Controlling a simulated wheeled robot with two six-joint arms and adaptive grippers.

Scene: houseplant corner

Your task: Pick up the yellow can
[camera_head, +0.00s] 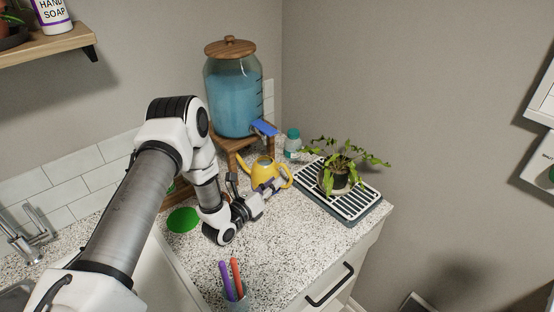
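The yellow can (264,172) is a small watering can with a spout and a handle. It is on the speckled counter in front of the wooden dispenser stand. My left gripper (280,184) is at the can's near right side, by its handle. The fingers are small here and partly merge with the can, so I cannot tell whether they are open or shut, or touching it. My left arm covers the counter to the left of the can. My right gripper is not in view.
A glass dispenser (233,95) of blue liquid stands behind the can. A potted plant (336,177) sits on a slatted drying tray (358,205) at right. A teal-capped bottle (292,143) stands behind. A cup of pens (236,296) is at the front. Speckled counter (290,245) in front is clear.

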